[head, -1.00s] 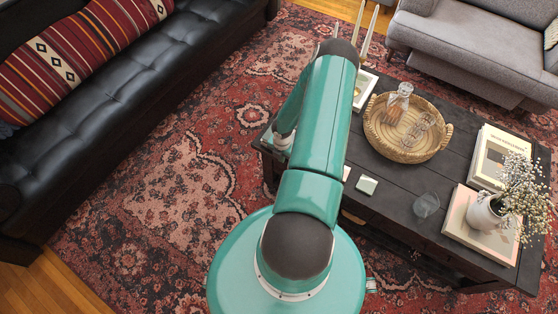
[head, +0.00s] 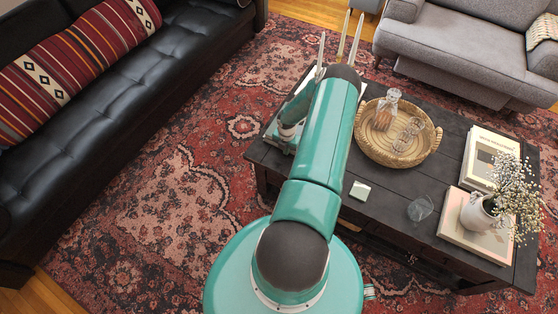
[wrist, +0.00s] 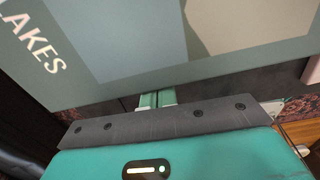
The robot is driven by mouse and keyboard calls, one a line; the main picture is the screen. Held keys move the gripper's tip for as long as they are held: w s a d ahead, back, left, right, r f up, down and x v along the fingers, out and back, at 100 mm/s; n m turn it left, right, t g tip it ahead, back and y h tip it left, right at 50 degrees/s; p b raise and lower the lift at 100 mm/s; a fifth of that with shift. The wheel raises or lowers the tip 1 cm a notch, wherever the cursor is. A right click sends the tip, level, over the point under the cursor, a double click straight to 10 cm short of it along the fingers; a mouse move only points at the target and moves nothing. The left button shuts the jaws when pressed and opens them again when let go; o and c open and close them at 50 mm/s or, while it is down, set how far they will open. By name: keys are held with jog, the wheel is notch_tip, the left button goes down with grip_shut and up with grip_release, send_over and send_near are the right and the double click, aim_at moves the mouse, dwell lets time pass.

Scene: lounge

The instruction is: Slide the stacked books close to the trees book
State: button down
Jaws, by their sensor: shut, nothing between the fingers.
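In the wrist view a grey-blue book (wrist: 110,50) with "LAKES" on its cover fills the top, very close to the camera. My gripper (wrist: 155,98) shows below it as two teal fingers side by side, shut and empty. The book's edge lies right by the fingertips; I cannot tell whether they touch. In the head view my arm hides most of the table's left end, the fingertips and any book there. No title reads as trees. At the right end lie a cream book stack (head: 480,165) and a pale book (head: 455,232) under a vase.
The dark table (head: 385,205) holds a wicker tray (head: 370,145) with a decanter, a glass (head: 420,208), a small pale coaster (head: 360,191) and a flower vase (head: 477,213). Tall candlesticks (head: 343,38) stand behind my arm. A black sofa (head: 150,95) is left, a grey one (head: 465,45) behind.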

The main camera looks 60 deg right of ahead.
aim_at(300, 130)
jog(key=d, duration=0.5)
jog(key=shift+w+d, duration=0.25)
jog(key=shift+d, duration=0.1)
jog(key=shift+a, duration=0.1)
